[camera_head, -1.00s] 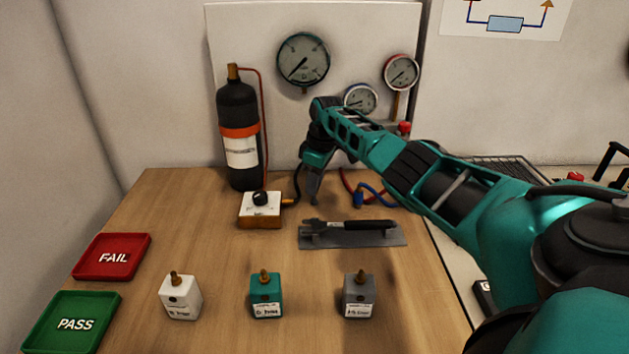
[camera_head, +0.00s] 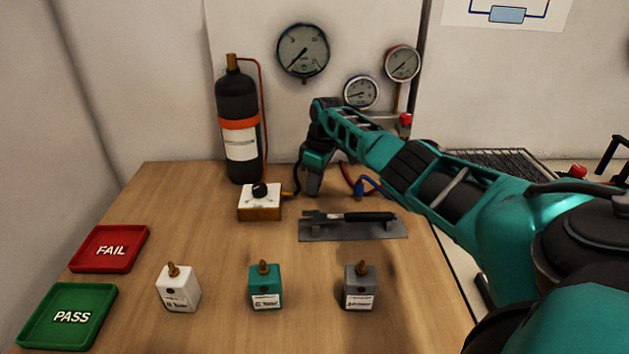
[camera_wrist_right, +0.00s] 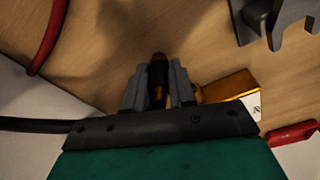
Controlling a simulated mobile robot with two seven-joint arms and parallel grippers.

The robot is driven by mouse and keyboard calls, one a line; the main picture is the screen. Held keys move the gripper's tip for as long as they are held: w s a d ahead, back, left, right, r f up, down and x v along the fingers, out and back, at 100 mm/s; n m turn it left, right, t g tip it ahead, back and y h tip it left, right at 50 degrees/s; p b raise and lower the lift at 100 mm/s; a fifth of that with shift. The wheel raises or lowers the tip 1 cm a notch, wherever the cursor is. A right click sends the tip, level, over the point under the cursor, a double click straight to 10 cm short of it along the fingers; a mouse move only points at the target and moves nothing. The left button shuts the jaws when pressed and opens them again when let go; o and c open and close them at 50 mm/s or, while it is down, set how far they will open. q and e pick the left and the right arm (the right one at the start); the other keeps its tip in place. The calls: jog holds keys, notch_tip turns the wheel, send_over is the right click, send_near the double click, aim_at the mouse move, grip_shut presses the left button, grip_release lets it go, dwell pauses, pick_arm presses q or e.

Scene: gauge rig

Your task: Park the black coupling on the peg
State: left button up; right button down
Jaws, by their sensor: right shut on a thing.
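My right gripper (camera_head: 312,188) is over the back of the bench, just right of the white-topped box with the black knob (camera_head: 260,203). In the right wrist view its fingers (camera_wrist_right: 158,88) are shut on the black coupling (camera_wrist_right: 158,72), a dark piece with a brownish tip between them. In the head view the coupling is too small and covered to make out. A black hose (camera_head: 297,178) runs beside the gripper. I cannot clearly pick out the peg in either view. My left gripper is not in view.
A wrench (camera_head: 350,216) lies on a grey stand (camera_head: 390,231) in front of the gripper. Red and blue hoses (camera_head: 360,188) lie to its right. A black cylinder (camera_head: 238,155) stands back left. White, teal and grey blocks (camera_head: 265,287) line the front, with bare wood behind them.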

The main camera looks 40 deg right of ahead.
jog(key=shift+f, duration=0.15)
dwell(0.4)
jog(key=c, duration=1.1)
grip_release()
jog(key=shift+o, duration=0.4)
jog(key=o, duration=0.5)
jog(key=r, duration=0.4)
jog(key=s+r+p, duration=0.1)
jog(key=r, duration=0.3)
jog(key=d+r, duration=0.1)
jog(key=r, duration=0.3)
jog(key=shift+s+r, duration=0.35)
jog(key=shift+r, duration=0.05)
